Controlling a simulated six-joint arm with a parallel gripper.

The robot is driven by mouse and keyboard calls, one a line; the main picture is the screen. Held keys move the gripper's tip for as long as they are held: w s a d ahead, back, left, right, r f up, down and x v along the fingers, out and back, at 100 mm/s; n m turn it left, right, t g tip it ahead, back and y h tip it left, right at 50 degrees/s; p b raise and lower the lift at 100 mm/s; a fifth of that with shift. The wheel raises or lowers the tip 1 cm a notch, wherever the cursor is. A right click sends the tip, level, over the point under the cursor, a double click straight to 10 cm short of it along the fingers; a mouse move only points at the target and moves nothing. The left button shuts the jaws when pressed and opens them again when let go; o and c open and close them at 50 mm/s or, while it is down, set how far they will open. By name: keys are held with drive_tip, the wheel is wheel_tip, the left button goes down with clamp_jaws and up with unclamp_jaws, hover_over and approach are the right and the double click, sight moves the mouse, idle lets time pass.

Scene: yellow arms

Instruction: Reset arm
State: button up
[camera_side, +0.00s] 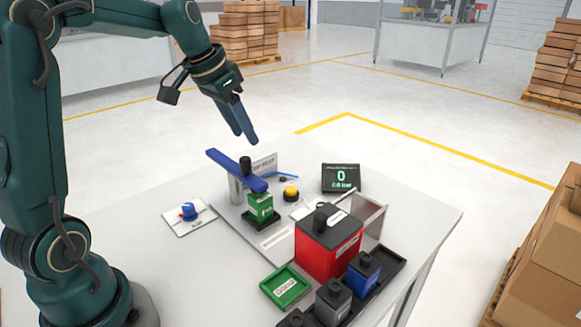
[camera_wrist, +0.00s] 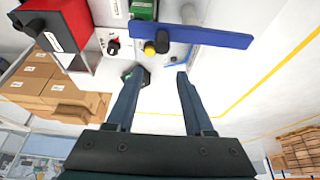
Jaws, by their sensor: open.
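My gripper (camera_side: 250,140) is in the air above the back of the white table, fingers pointing down. In the wrist view its two fingers (camera_wrist: 158,75) stand apart with nothing between them. The blue bar (camera_side: 222,161) lies across the top of a grey post (camera_side: 236,191), below and apart from my gripper. A black knob (camera_side: 246,163) stands on the bar. A green block (camera_side: 261,206) is beneath the bar's near end; whether they touch is unclear. In the wrist view the blue bar (camera_wrist: 215,38) lies beyond the fingertips.
A yellow button (camera_side: 291,191) and a display reading 0 (camera_side: 341,178) are right of the bar. A red block (camera_side: 320,252), a green tray (camera_side: 285,287), and blue (camera_side: 363,276) and grey (camera_side: 333,301) blocks crowd the front. A blue knob (camera_side: 188,211) sits left. Air around my gripper is clear.

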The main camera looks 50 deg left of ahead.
drive_tip(key=shift+r, duration=0.3)
